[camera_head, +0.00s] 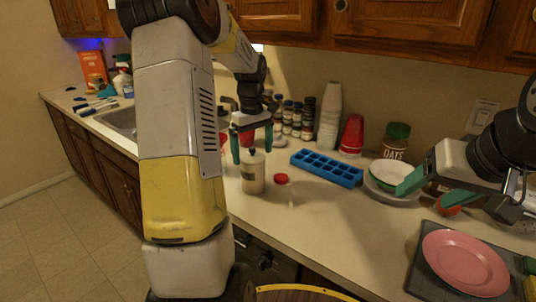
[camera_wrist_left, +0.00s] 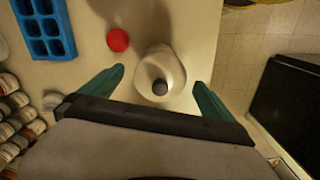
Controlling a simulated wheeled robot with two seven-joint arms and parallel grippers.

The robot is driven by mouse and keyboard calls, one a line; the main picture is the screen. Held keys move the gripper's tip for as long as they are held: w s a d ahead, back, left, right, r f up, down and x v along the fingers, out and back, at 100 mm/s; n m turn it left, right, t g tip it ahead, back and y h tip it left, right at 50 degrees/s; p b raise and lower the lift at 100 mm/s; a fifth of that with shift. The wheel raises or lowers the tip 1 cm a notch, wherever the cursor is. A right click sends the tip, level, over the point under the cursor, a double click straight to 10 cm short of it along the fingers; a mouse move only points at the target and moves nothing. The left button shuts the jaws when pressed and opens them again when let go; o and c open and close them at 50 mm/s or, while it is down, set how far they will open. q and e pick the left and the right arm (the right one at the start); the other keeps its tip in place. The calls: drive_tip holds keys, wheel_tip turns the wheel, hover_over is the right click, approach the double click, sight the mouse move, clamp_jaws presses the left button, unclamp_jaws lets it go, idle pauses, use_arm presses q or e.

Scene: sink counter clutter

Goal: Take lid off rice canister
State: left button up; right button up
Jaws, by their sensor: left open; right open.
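A cream, bottle-like container (camera_head: 253,178) with a small dark cap or knob stands upright on the counter; I cannot read it as rice. It also shows in the left wrist view (camera_wrist_left: 172,62), between the fingers. My left gripper (camera_head: 252,155) is open, pointing down, its green fingers on either side of the container's top. I cannot tell whether they touch it. A red round lid-like piece (camera_head: 281,178) lies beside the container. A jar marked OATS (camera_head: 396,142) with a green lid stands at the back. My right gripper (camera_head: 425,190) is open at the right, above the counter.
A blue ice-cube tray (camera_head: 326,168), stacked cups (camera_head: 330,117), red cups (camera_head: 351,136) and several spice jars line the back. A bowl (camera_head: 389,173) sits near my right gripper, with a reddish round item (camera_head: 447,205). A pink plate (camera_head: 464,262) lies front right. The front middle counter is clear.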

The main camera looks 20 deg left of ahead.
use_arm(q)
drive_tip(key=shift+f, duration=0.1)
drive_tip(key=shift+c, duration=0.2)
drive_tip(key=c, duration=1.4)
